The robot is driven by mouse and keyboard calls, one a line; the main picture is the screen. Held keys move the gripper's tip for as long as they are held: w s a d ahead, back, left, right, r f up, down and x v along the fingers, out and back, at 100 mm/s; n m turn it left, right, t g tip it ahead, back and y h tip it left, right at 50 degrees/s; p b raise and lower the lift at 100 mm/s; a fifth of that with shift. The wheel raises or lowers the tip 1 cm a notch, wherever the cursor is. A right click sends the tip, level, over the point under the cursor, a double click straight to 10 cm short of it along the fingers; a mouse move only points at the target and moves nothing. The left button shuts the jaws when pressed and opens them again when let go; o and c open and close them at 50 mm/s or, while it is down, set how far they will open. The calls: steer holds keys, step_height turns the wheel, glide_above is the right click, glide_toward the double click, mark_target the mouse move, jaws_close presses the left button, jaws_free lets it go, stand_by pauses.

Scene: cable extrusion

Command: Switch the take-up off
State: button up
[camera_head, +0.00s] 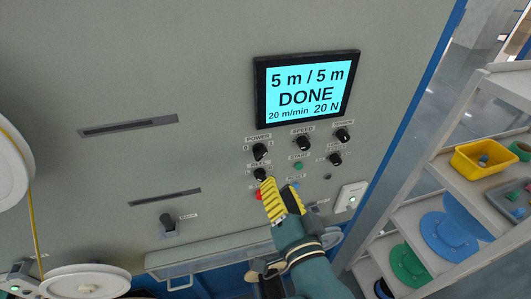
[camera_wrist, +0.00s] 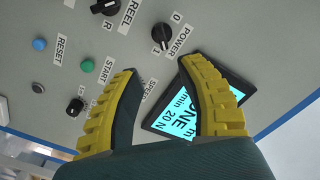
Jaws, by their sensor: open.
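The grey machine panel carries a black POWER knob (camera_head: 260,151) with marks 0 and 1, below left of the display. In the wrist view the POWER knob (camera_wrist: 161,33) lies beyond and between my fingertips, and its white pointer appears toward the 1. The REEL knob (camera_head: 260,175) is just below it; it also shows in the wrist view (camera_wrist: 105,6). My gripper (camera_head: 281,189), with yellow ribbed fingers, is open and empty in front of the panel, below right of the POWER knob. It partly hides the lower buttons.
The display (camera_head: 307,88) reads 5 m / 5 m, DONE, 20 m/min, 20 N. SPEED knob (camera_head: 303,142), green START button (camera_head: 298,166) and blue RESET button (camera_wrist: 40,44) are close by. A red button (camera_head: 258,195) is beside my fingers.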

mark_target(263, 156)
steer(key=x, duration=0.3)
steer(key=p+x, duration=0.1)
steer(key=x, duration=0.7)
steer(key=shift+w+a, duration=0.15)
steer(key=shift+a, duration=0.25)
jaws_close()
